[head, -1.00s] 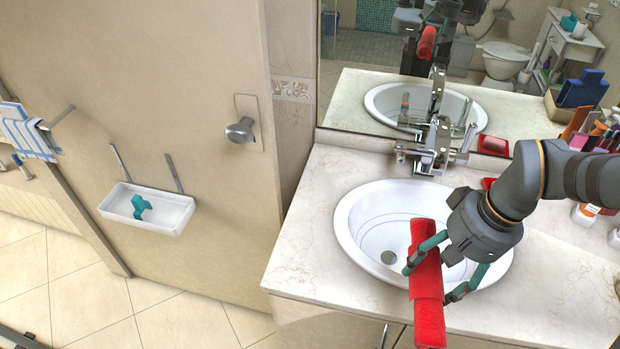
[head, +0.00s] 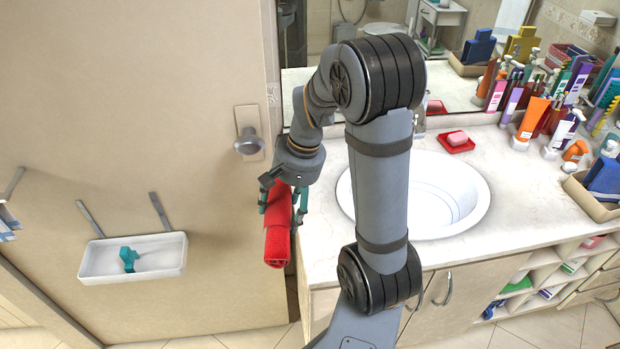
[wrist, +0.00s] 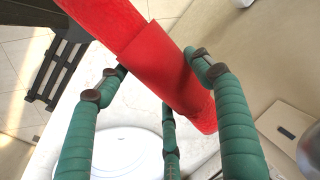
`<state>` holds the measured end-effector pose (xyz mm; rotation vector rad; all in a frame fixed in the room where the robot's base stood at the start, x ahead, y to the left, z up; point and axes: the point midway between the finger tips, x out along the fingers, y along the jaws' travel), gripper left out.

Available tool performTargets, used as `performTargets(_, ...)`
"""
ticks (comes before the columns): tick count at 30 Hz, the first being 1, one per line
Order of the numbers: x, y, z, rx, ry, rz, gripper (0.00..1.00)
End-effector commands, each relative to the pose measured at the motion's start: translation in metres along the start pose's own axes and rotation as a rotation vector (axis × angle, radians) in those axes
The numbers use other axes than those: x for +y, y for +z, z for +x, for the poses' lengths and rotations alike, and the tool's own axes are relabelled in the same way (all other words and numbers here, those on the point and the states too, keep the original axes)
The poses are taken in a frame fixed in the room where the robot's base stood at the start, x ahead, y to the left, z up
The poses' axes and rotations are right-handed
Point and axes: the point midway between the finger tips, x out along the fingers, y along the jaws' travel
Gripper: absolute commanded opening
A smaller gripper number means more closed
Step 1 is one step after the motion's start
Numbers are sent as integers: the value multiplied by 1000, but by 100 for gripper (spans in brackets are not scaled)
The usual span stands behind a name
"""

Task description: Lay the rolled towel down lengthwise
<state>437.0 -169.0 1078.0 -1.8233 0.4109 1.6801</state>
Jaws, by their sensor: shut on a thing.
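The red rolled towel (head: 279,228) is held in my gripper (head: 283,208), left of the sink and in front of the door. In the head view its rolled end faces down toward the camera. In the wrist view the towel (wrist: 165,60) runs diagonally from upper left to lower right, with green fingers (wrist: 150,105) on both sides of it. My gripper is shut on the towel and appears to hold it clear of the counter's left edge. Part of the towel is hidden by the fingers.
A white wall tray (head: 100,262) holding a teal item (head: 129,259) hangs on the door at left. The door knob (head: 248,144) is close to my gripper. The white sink (head: 455,195) is to the right.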

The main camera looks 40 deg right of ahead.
Motion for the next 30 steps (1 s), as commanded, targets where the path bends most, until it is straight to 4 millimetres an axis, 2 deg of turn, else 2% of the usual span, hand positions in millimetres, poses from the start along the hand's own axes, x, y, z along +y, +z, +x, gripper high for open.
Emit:
performTargets(1,21,-21,2,16,1,89,35)
performTargets(3,46,-46,5,39,1,180,35)
performTargets(6,74,-75,10,61,0,268,35)
performTargets(9,87,-101,12,70,-1,290,35)
performTargets(12,87,-114,10,68,-1,278,35)
performTargets(20,90,-122,14,60,-1,249,35)
performTargets(30,98,-121,46,59,0,249,35)
